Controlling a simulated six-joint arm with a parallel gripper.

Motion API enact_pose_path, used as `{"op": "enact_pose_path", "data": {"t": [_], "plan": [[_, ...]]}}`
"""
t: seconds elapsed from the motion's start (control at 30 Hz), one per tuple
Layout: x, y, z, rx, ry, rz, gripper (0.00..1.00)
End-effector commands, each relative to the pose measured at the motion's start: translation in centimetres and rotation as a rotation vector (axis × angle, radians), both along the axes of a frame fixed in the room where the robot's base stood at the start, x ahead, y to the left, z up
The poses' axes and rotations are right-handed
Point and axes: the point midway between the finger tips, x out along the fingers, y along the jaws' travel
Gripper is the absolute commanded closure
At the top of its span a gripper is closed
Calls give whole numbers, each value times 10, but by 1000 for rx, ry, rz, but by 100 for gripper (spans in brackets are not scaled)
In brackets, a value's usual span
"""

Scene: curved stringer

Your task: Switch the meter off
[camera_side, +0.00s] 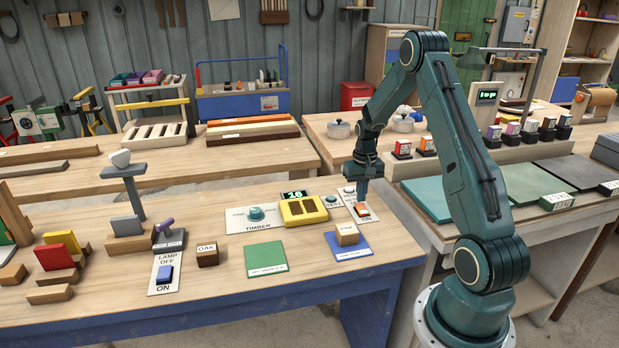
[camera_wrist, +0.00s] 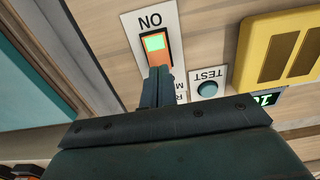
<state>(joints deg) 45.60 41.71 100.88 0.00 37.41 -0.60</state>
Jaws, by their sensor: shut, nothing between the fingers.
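The meter switch (camera_side: 363,210) is an orange rocker on a white plate marked ON at its near end. In the wrist view the orange rocker (camera_wrist: 150,32) has a green lit patch at its ON end. The yellow meter (camera_side: 303,211) sits left of it, with a lit green display (camera_side: 295,195). My gripper (camera_side: 363,203) is shut and empty, pointing down at the switch. In the wrist view its fingertips (camera_wrist: 160,72) are at the rocker's end away from ON and hide part of it. I cannot tell whether they touch it.
A round TEST button (camera_wrist: 208,89) is close beside the switch. A timber dial (camera_side: 256,212) is farther left. A wooden block (camera_side: 347,233) on a blue mat stands in front. A lamp switch (camera_side: 165,274) is at the front left. A green mat (camera_side: 266,258) is bare.

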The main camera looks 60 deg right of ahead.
Motion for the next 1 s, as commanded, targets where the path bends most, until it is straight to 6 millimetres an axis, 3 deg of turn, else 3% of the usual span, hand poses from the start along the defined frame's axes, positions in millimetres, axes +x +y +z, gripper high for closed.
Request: {"op": "enact_pose_path", "data": {"t": [1.0], "plan": [[0,0,-9,1,1,0,100]]}}
